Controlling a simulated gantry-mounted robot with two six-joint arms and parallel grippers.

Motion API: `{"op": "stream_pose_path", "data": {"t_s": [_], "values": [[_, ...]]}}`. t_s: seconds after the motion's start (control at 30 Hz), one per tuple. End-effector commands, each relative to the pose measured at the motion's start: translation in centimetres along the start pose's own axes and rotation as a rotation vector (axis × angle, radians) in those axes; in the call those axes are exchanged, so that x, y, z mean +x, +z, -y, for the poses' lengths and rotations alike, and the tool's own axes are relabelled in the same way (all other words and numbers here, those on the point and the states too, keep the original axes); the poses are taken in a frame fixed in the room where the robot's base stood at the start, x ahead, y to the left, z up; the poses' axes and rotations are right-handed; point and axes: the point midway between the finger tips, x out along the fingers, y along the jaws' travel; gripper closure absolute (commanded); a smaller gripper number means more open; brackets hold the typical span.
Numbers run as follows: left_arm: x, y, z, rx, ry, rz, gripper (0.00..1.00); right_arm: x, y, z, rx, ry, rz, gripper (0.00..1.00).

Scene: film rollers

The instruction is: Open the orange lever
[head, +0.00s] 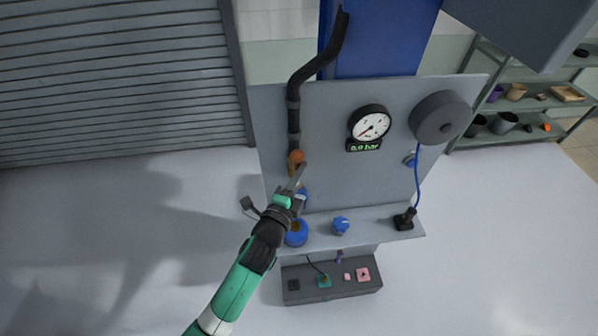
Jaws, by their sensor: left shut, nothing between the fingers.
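The orange lever (296,157) sits on the left part of the grey panel, at the lower end of a black pipe (293,110). My left gripper (298,172) is shut and empty, with its fingertips right at the lever's lower side. I cannot tell whether they touch it. The gripper and wrist hide part of what lies below the lever, including part of a blue fitting. My right gripper is not in view.
A pressure gauge (371,124) reading 0.0 bar and a grey reel (440,117) with a blue hose are on the panel. A blue knob (340,225) and a black fitting (404,219) stand on the ledge. A low grey box (331,291) is below. Open floor lies left.

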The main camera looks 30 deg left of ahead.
Motion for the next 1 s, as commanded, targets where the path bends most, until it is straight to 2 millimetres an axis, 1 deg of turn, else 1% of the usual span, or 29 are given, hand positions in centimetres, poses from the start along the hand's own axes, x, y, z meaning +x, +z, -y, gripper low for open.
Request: {"op": "stream_pose_path", "data": {"t_s": [0.17,0.27,0.47,0.5,0.53,0.7,0.8,0.9,1.0], "values": [[0.0,-0.1,-0.1,0.001,0.000,0.000,1.00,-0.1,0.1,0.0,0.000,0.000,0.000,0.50],[0.3,-0.6,-0.4,0.001,0.000,0.000,1.00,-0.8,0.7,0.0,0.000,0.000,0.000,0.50],[1.4,-3.0,-1.0,0.000,-0.004,0.009,1.00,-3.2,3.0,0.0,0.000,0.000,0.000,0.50],[0.6,-3.0,-0.3,0.000,-0.001,0.012,1.00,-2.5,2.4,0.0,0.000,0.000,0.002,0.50],[-0.2,-2.9,-0.1,0.000,0.000,0.012,1.00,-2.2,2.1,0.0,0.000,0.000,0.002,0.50],[-4.1,-3.0,0.1,0.000,0.000,0.012,1.00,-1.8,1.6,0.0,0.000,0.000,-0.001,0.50],[-6.1,-3.0,0.0,0.001,0.001,0.012,1.00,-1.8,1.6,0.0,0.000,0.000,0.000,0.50],[-7.5,-3.0,0.0,0.002,0.001,0.013,1.00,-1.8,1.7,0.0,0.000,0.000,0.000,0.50],[-8.4,-3.0,0.1,0.001,0.000,0.013,1.00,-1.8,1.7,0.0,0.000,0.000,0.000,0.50]]}}
